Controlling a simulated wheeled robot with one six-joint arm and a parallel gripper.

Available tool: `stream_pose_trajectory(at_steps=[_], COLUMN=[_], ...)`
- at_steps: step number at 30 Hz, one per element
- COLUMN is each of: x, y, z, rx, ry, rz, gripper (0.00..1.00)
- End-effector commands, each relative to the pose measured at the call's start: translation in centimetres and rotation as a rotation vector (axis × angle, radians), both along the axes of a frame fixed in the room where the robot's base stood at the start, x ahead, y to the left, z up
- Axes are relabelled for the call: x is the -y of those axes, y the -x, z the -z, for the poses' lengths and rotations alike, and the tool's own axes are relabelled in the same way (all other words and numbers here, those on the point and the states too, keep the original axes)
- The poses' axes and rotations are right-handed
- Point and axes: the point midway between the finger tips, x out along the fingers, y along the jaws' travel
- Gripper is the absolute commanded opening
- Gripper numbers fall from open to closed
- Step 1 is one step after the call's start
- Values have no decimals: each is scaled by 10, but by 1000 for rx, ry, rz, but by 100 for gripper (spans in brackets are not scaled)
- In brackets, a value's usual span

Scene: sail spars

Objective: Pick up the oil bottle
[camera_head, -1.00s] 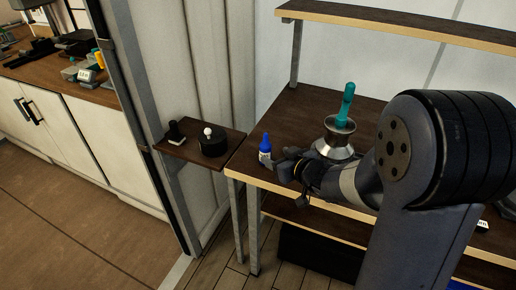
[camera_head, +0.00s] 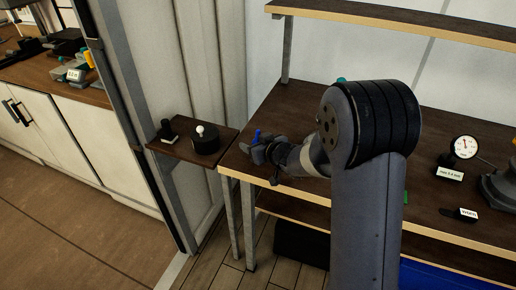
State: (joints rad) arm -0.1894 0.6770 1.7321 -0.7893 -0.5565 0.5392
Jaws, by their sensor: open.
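The oil bottle (camera_head: 257,135) stands on the dark wooden workbench (camera_head: 300,105), near its left front corner. Only a blue part of it shows; my gripper hides the rest. My gripper (camera_head: 254,150) is low over the bench, right at the bottle. Its jaws are open. I cannot tell whether the bottle is between the jaws or just behind them.
A small side shelf (camera_head: 170,149) left of the bench holds a black round object with a white knob (camera_head: 204,140) and a dark stamp-like object (camera_head: 167,131). A dial gauge (camera_head: 465,147) stands at the bench's right. An upper shelf (camera_head: 400,22) spans the back.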

Motion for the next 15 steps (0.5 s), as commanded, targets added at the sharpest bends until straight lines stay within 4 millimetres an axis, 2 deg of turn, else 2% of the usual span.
stream_pose_trajectory(at_steps=[3, 15], x=[0, 0], y=[0, 0], z=[0, 0], rx=[0, 0], ry=[0, 0], rz=[0, 0], gripper=[58, 26])
